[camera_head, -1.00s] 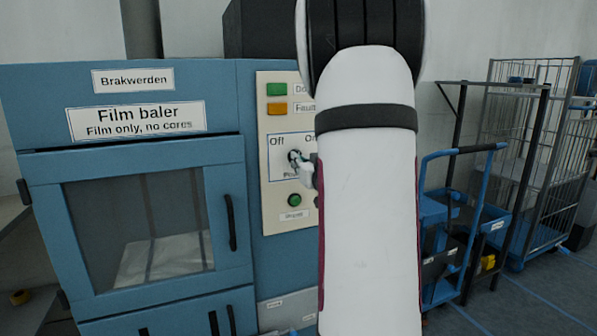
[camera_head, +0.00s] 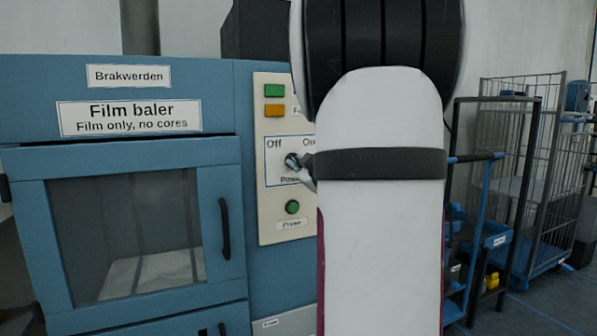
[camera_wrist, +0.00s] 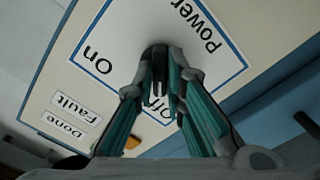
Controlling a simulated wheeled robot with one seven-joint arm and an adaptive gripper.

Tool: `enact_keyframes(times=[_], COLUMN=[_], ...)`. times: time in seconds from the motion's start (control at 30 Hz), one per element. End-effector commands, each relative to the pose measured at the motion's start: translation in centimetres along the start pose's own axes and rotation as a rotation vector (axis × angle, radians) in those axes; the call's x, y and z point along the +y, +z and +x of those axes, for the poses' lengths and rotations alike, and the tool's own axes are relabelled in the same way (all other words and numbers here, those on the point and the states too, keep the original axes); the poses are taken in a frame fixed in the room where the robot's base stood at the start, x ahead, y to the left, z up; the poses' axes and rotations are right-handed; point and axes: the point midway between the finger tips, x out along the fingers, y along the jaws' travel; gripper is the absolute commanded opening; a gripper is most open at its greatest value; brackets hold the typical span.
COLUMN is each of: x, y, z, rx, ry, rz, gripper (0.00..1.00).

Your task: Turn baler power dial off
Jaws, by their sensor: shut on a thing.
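The power dial (camera_head: 292,160) is a small dark knob on the cream control panel of the blue film baler (camera_head: 190,80). "Off" is printed at its upper left, "On" at its upper right, and "Power" below. My gripper (camera_head: 303,170) is at the dial, mostly hidden behind my white arm in the head view. In the wrist view my gripper (camera_wrist: 160,85) has its fingers closed around the dial (camera_wrist: 157,55), with the "Off" label partly between the fingers. The fingers hide much of the dial, so its exact pointing is hard to tell.
A green lamp (camera_head: 274,90) and an orange lamp (camera_head: 274,111) sit above the dial. A green button (camera_head: 292,207) sits below it. The baler door handle (camera_head: 224,228) stands out to the left. Blue trolleys and a wire cage (camera_head: 530,150) stand at the right.

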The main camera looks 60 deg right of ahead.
Motion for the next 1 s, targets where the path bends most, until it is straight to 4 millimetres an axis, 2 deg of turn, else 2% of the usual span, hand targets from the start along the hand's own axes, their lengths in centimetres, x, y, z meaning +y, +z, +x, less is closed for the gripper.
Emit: enact_keyframes(times=[0.6, 0.63, 0.7, 1.0], x=[-0.09, -0.09, -0.08, -0.02], y=[0.08, 0.07, 0.07, 0.02], z=[-0.02, -0.01, -0.01, -0.07], rx=[-0.002, -0.002, -0.002, -0.001], ry=[-0.002, -0.002, -0.002, -0.001], rz=[-0.039, -0.039, -0.039, -0.038], gripper=[0.00, 0.18, 0.32, 0.32])
